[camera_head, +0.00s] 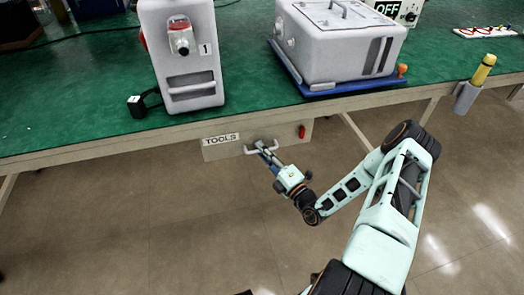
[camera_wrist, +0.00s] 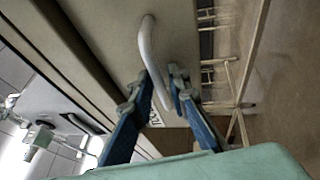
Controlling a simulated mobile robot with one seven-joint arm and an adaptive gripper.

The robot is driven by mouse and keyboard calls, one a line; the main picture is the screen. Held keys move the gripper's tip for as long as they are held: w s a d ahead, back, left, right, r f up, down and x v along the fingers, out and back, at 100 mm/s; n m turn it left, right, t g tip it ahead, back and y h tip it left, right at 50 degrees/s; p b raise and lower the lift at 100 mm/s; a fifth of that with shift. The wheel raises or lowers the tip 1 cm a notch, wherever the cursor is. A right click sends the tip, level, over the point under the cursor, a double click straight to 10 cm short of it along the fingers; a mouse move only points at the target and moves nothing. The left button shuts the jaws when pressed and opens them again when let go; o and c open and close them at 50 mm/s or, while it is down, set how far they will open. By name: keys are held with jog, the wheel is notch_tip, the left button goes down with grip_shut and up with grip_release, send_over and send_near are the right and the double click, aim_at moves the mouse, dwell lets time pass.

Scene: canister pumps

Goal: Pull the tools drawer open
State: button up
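The tools drawer (camera_head: 228,152) hangs under the front edge of the green table, with a "TOOLS" label on its front. Its front sits close under the table edge and no inside shows, so it looks shut. A pale bar handle (camera_head: 250,151) is on its front; the handle (camera_wrist: 147,42) also shows in the wrist view. My gripper (camera_head: 266,147) is at the handle. In the wrist view, the blue fingers of my gripper (camera_wrist: 162,76) are parted, with the handle between them. A gap shows beside the bar; I cannot tell whether either finger touches it.
A red item (camera_head: 302,132) is on the drawer front's right side. Above, pump unit 1 (camera_head: 183,60) and a larger grey canister (camera_head: 335,45) on a blue tray stand on the green table (camera_head: 110,118). A yellow-topped holder (camera_head: 466,98) hangs at the right edge. The floor (camera_head: 130,220) in front is clear.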

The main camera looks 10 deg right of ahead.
grip_shut()
